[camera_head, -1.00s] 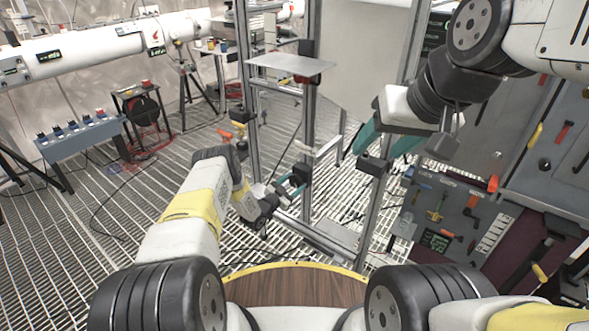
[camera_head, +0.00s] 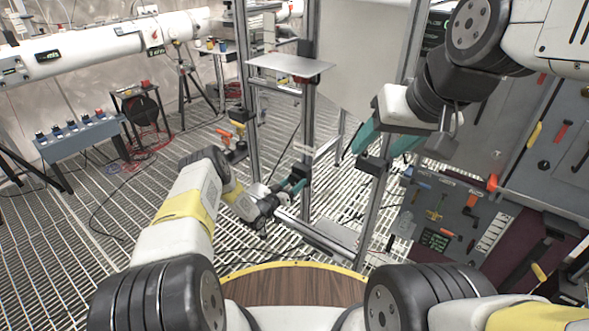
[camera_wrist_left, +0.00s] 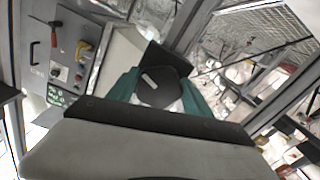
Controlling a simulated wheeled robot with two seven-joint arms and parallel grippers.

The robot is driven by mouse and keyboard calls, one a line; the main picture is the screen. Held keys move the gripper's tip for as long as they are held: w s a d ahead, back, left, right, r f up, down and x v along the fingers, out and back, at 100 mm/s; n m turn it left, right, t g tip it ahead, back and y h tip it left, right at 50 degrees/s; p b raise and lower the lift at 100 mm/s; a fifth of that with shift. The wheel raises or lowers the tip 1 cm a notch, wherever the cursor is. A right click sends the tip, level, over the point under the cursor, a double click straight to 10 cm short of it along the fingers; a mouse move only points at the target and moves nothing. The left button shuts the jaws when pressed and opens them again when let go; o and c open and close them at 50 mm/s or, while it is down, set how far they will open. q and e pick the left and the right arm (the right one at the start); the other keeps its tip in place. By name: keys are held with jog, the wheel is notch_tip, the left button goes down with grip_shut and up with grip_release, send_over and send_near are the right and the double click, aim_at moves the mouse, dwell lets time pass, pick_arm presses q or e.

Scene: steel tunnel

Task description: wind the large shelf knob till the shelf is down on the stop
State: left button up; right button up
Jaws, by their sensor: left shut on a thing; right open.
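The large black knob (camera_wrist_left: 158,88) with a white mark shows between the teal fingers of my left gripper (camera_wrist_left: 160,92) in the left wrist view. The fingers are shut on it, one on each side. In the head view my left gripper (camera_head: 293,186) is low at the upright frame, and the knob is mostly hidden there. The flat grey shelf (camera_head: 290,66) is high on the frame, well above that gripper. I cannot make out for certain which part is the stop. My right gripper (camera_head: 384,142) has teal fingers apart and empty, at the right post.
The metal frame (camera_head: 309,120) stands on a grated floor. A tool panel (camera_head: 440,215) is at the right. A blue-grey box with several knobs (camera_head: 82,136) and a small black stand (camera_head: 140,105) are at the left. The floor between them and my left arm is mostly clear.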

pick_arm(q)
jog(key=shift+f, duration=0.1)
dwell(0.3)
jog(key=o, duration=1.4)
jog(key=shift+s+a, duration=0.1)
jog(key=v, duration=0.7)
jog(key=shift+s+a, duration=0.2)
jog(key=shift+s, duration=0.05)
